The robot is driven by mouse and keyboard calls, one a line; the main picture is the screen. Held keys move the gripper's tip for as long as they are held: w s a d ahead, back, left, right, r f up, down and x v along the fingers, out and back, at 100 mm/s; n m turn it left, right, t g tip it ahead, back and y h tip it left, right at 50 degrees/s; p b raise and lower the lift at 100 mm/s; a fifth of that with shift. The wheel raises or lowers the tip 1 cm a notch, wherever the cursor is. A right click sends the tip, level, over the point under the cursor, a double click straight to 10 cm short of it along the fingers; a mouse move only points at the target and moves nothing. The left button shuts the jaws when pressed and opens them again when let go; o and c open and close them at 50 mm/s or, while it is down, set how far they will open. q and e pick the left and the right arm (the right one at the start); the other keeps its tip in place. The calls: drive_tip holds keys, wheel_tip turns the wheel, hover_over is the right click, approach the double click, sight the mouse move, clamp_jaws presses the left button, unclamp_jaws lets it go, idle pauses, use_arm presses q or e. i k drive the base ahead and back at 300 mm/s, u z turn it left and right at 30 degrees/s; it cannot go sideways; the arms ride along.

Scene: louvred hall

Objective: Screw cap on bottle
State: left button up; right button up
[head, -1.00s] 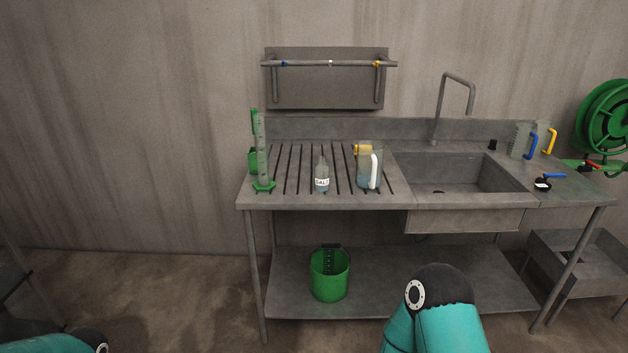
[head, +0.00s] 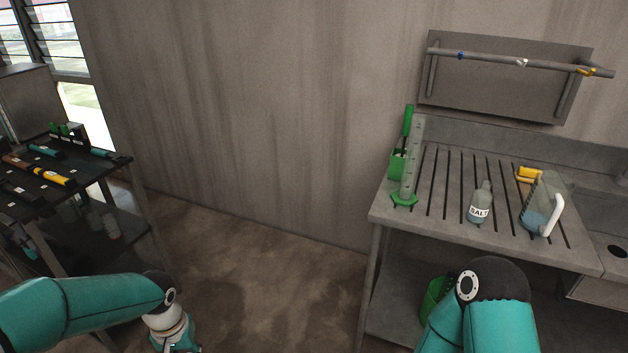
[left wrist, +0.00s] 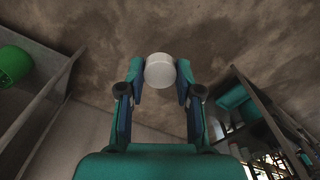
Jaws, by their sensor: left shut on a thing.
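A clear bottle (head: 480,206) labelled SALT stands upright on the slotted drainboard of the sink bench; no cap shows on its neck. My left gripper (left wrist: 160,78) is shut on a round white cap (left wrist: 159,71), held between its fingertips above the floor. In the head view, my left arm comes in low at the left, and its gripper end is mostly cut off by the bottom edge. The bottle is well to the right of it, on the bench. My right arm shows only as a bent link at the bottom; its gripper is out of view.
A jug (head: 541,205) with a white handle stands right of the bottle, a yellow item (head: 529,174) behind it. A measuring cylinder (head: 411,165) stands at the bench's left end. A dark tool rack (head: 85,168) is at far left. Open floor (head: 265,275) lies between.

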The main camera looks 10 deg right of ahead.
sight(479, 207)
drive_tip(key=z, duration=0.35)
drive_tip(key=i, duration=0.85)
drive_tip(key=z, duration=0.8)
drive_tip(key=k, duration=0.9)
drive_tip(key=z, duration=0.1)
drive_tip(key=i, duration=0.3)
